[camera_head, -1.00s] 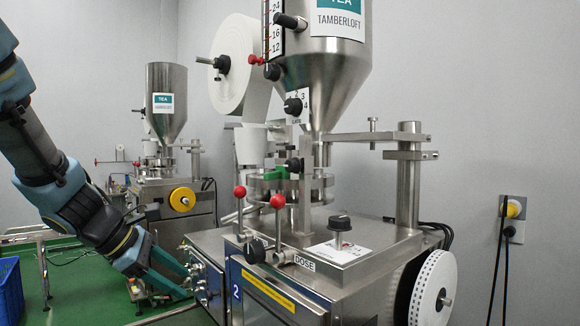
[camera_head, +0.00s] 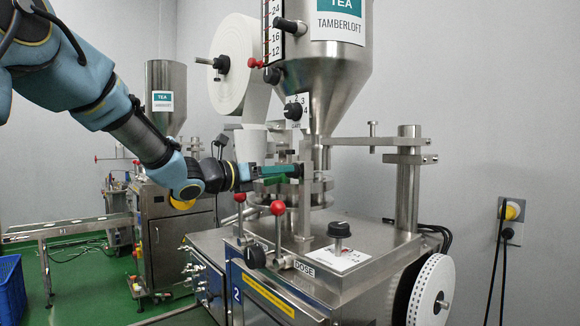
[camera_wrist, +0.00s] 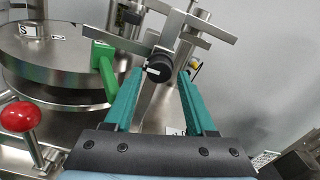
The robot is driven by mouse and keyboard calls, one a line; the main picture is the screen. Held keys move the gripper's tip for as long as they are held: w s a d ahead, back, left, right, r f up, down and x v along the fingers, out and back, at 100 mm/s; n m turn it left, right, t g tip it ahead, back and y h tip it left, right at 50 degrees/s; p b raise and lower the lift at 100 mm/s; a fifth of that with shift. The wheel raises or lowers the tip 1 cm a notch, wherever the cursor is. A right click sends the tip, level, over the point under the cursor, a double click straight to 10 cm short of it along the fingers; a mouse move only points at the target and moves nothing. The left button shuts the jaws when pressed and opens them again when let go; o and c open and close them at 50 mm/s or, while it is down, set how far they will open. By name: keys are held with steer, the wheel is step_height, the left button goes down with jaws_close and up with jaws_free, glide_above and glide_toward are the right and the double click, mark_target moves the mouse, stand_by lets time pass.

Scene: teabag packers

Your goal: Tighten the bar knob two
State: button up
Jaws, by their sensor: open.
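A black knob with a pale line on its face (camera_wrist: 159,69) sits on a metal bar in the wrist view. It appears between the tips of my open gripper (camera_wrist: 160,76), with a teal finger on each side. I cannot tell whether the fingers touch it. In the head view my gripper (camera_head: 290,171) reaches in from the left at the round metal plates below the hopper. The knob is hidden there behind my fingers. No label with its number is readable.
A green lever (camera_wrist: 104,72) stands close left of my left finger. Red ball levers (camera_head: 277,208) and (camera_head: 239,197) rise below my gripper. A steel hopper (camera_head: 325,80) hangs above, and a metal post (camera_head: 408,180) stands right. Another black knob (camera_head: 339,229) is on the machine top.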

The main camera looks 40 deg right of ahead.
steer(key=shift+s+d+p, duration=0.1)
steer(key=shift+d+p, duration=0.4)
steer(key=shift+d, duration=1.6)
jaws_close()
